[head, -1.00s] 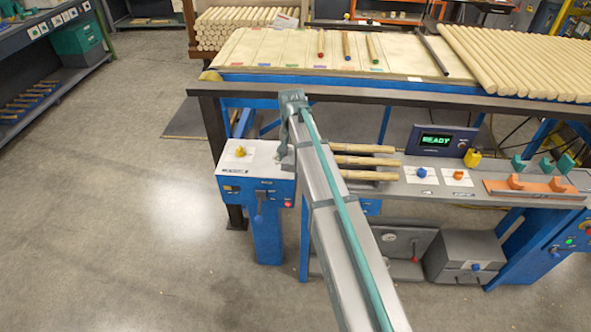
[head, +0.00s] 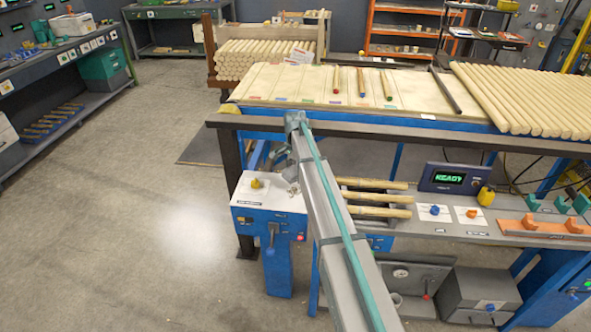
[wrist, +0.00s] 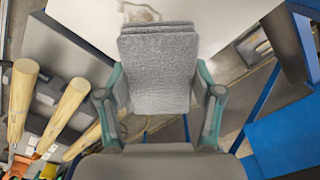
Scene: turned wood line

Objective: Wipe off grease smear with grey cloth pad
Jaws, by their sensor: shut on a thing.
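The grey cloth pad (wrist: 158,70) is held between the two fingers of my gripper (wrist: 160,95) in the wrist view. Its far end lies over a white panel (wrist: 85,20), and I cannot tell whether it touches. A brownish grease smear (wrist: 138,12) shows on the panel just beyond the pad's end; the pad may cover part of it. In the head view, the white top (head: 262,199) of a blue stand carries a yellow knob (head: 256,183).
Several pale wood rods (head: 375,197) lie right of my arm; their ends (wrist: 65,110) also show in the wrist view. A display reading READY (head: 450,178) stands behind the bench. A dark rail (head: 400,136) runs behind the stand. The floor at left is open.

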